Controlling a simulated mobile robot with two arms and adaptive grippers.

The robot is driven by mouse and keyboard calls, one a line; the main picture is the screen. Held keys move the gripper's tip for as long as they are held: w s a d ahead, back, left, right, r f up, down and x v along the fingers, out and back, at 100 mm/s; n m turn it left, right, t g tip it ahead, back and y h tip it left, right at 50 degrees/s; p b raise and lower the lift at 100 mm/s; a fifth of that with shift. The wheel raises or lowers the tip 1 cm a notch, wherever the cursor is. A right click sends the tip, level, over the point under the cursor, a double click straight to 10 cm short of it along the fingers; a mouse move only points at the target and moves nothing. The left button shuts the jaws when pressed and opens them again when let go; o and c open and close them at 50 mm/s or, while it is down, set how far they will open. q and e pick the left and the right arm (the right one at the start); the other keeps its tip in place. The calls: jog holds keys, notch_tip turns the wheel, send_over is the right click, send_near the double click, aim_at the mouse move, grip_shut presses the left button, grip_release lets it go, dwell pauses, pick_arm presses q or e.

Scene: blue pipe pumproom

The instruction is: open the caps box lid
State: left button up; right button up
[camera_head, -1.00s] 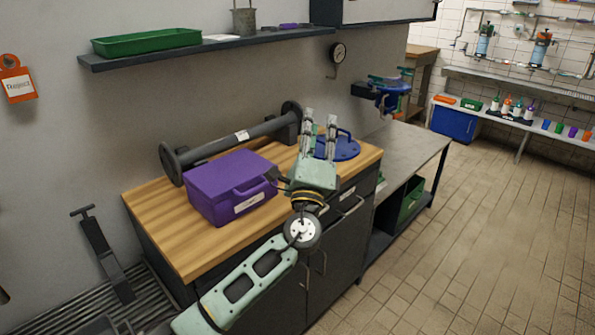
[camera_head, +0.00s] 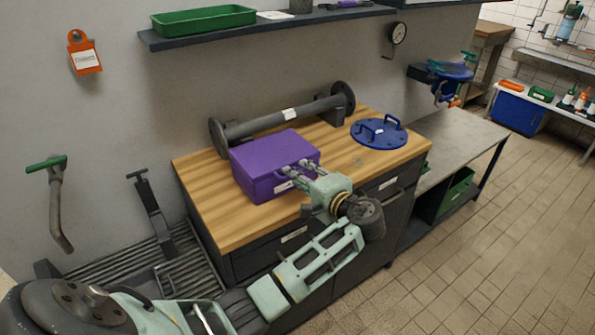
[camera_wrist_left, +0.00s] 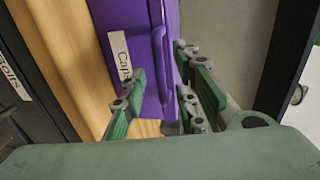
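The purple caps box (camera_head: 262,165) sits on the wooden top of the workbench, with its lid down. In the left wrist view the box (camera_wrist_left: 140,20) shows close up, with a white label reading "Cap…" and a purple handle (camera_wrist_left: 159,65) on its front. My left gripper (camera_head: 293,172) is at the right part of the box's front. Its fingers are apart, and in the wrist view the gripper (camera_wrist_left: 163,85) has the handle between its fingers, not closed on it. Whether a finger touches the box cannot be told. My right gripper is not in view.
A dark flanged pipe (camera_head: 285,116) lies behind the box. A blue round cover with handles (camera_head: 379,133) lies to its right on the wooden top (camera_head: 225,222). A shelf with a green tray (camera_head: 205,20) hangs above. Bare wood is left and right of the box.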

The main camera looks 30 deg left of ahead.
pick_arm(q)
jog(key=shift+x, duration=1.1)
grip_shut()
